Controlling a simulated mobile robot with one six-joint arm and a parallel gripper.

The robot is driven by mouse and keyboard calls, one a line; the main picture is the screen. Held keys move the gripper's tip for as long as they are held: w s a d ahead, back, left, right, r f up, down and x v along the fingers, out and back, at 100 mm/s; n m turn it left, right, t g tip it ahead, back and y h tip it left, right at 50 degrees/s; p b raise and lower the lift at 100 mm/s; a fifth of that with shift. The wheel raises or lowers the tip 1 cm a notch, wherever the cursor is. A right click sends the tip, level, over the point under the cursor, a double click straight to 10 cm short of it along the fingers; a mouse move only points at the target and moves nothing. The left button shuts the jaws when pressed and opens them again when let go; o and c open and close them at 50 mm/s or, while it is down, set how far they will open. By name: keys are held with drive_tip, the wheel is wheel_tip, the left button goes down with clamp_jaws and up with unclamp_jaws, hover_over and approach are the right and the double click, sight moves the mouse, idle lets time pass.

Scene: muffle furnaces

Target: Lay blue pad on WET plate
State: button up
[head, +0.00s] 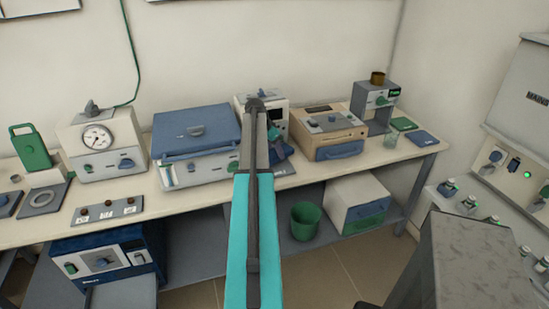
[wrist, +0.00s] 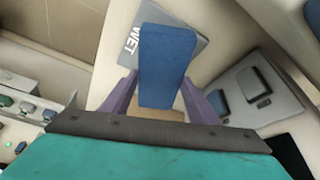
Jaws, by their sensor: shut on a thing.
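In the wrist view the blue pad (wrist: 167,62) stands between the two purple fingers of my gripper (wrist: 161,82), which is shut on it. The grey WET plate (wrist: 132,58) lies beyond the pad, its white lettering showing to the left of the pad. The pad covers much of the plate in this view, and I cannot tell whether they touch. In the head view my arm hides most of the gripper and the pad, over the middle of the bench.
In the head view, a blue-lidded instrument (head: 197,140) is left of my arm, and a beige box instrument (head: 330,130) is right. A green mat (head: 404,124) and a dark blue mat (head: 421,138) lie at the bench's right end. A green bin (head: 305,220) stands below.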

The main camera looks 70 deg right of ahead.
sight(273, 153)
drive_tip(key=shift+f+p, duration=0.55)
drive_tip(key=shift+f, duration=1.35)
drive_tip(key=shift+f, duration=0.15)
drive_tip(key=o, duration=1)
drive_tip(key=shift+r, duration=0.2)
drive_tip(key=shift+b+v, duration=1.35)
drive_tip(key=shift+v, duration=4.65)
drive_tip(key=shift+s, duration=0.1)
